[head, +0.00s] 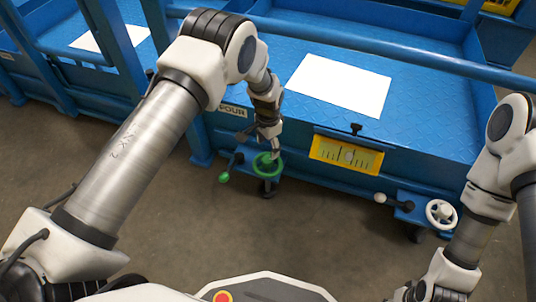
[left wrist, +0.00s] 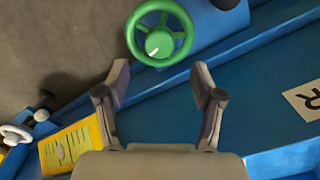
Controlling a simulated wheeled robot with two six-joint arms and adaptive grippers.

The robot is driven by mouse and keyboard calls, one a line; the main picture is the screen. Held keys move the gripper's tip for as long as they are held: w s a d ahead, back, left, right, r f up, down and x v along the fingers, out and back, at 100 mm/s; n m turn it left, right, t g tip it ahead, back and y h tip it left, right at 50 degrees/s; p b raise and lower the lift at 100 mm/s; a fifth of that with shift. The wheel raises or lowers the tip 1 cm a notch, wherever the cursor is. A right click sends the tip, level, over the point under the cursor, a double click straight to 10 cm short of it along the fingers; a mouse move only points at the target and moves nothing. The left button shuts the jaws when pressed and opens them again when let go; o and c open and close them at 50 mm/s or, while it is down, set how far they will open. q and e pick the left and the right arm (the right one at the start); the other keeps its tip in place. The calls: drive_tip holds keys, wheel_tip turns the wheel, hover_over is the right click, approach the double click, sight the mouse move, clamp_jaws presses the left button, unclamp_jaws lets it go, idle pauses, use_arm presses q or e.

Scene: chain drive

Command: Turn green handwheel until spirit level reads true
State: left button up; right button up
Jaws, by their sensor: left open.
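The green handwheel (head: 262,167) sits on a blue bracket at the lower front edge of the blue platform. My left gripper (head: 276,153) is just above it in the head view. In the left wrist view the handwheel (left wrist: 158,43) lies ahead of the open, empty fingers (left wrist: 162,88), apart from them. The spirit level is a yellow plate with a scale (head: 346,154) on the platform front, right of the handwheel. Its plate also shows at the left of the left wrist view (left wrist: 68,148). A pale spot sits near mid-scale; the exact reading is too small to tell. My right gripper is not in view.
A green-knobbed lever (head: 224,178) is left of the green handwheel. A white handwheel (head: 441,214) and a white-knobbed lever (head: 381,198) are at the right corner. The floor in front is clear.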

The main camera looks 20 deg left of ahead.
sight(268, 158)
use_arm(q)
wheel_tip(268, 158, up, 5)
drive_tip(key=shift+r, duration=0.1)
idle(0.4)
